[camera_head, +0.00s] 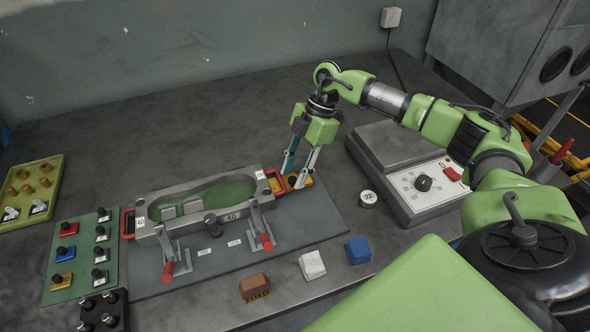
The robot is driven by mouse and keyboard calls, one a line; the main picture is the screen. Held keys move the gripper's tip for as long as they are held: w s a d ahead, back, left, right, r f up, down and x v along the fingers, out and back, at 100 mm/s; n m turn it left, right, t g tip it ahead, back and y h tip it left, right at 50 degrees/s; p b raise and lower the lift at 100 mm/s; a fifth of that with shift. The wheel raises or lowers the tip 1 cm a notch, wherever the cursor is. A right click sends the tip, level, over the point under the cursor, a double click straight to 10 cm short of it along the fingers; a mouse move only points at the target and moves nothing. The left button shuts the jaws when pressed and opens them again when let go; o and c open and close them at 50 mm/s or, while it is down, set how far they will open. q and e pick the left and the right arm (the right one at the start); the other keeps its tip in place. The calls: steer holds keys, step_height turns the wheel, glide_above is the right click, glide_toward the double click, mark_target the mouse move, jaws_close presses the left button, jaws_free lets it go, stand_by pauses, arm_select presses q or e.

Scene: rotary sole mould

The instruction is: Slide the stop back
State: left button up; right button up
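The grey sole mould (226,228), with a green sole-shaped cavity, lies on a grey base plate (316,218). Red handles show at its left and right ends. At its right end is a small yellow-orange piece with a dark part (293,181), possibly the stop, largely covered by my fingers. My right gripper (292,181) points down over this piece. Its fingers are apart, but whether they touch the piece is hidden. My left gripper is out of view.
A grey control box (424,186) with a dial and red switch stands right. A round weight marked 32 (368,198) sits beside the plate. A green knob tray (80,262) and a yellow tray (32,188) are left.

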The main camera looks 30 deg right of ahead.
jaws_close()
steer(key=shift+s+d, duration=0.2)
steer(key=shift+d, duration=0.65)
steer(key=shift+s+d, duration=0.15)
steer(key=shift+d, duration=0.65)
steer(key=shift+c, duration=1.3)
jaws_free()
steer(key=shift+o, duration=1.3)
steer(key=shift+d, duration=0.1)
steer(key=shift+r, duration=0.1)
steer(key=shift+d+r, duration=0.1)
steer(key=shift+r, duration=0.25)
steer(key=v, duration=1.1)
